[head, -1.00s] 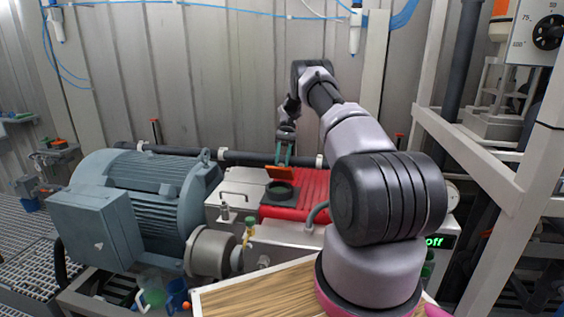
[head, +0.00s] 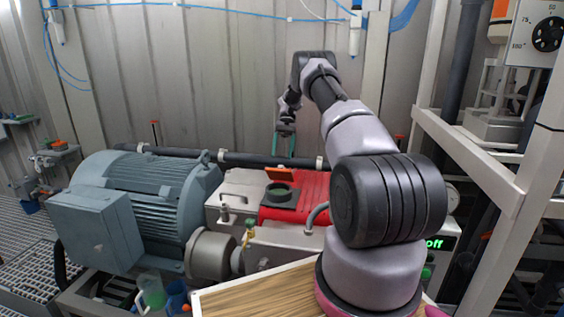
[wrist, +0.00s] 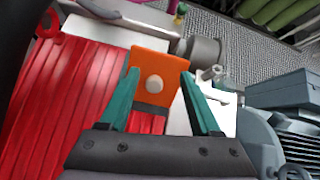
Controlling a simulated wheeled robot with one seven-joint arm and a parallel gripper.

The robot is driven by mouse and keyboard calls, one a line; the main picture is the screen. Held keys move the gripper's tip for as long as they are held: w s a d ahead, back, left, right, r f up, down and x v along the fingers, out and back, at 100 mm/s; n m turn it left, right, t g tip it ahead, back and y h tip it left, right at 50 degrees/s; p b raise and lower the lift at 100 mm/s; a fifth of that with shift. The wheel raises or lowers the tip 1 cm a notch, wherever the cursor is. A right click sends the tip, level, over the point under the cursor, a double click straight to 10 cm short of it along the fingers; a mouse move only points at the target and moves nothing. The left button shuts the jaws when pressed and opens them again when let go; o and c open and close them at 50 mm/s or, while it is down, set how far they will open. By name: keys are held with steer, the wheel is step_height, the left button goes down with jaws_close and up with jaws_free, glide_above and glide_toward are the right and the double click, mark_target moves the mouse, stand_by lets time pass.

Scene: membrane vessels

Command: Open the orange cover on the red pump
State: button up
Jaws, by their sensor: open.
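The red pump (head: 312,188) lies right of the blue-grey motor in the head view, and its ribbed red body (wrist: 45,105) fills the left of the wrist view. The orange cover (head: 279,174) stands raised and tilted at the back of a dark round opening (head: 280,191) on the pump. In the wrist view the cover (wrist: 150,65) shows a pale round spot on its face. My gripper (head: 285,153) is open and empty, just above and behind the cover. Its teal fingers (wrist: 160,74) appear on either side of the cover, apparently apart from it.
The large motor (head: 140,195) stands left of the pump. A dark horizontal pipe (head: 250,158) runs behind the pump, before the corrugated wall. A white frame (head: 470,150) stands at the right. A wooden board (head: 245,295) lies in front.

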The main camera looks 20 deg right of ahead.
step_height(320, 180, up, 6)
steer(key=shift+f, duration=0.25)
steer(key=shift+c, duration=0.2)
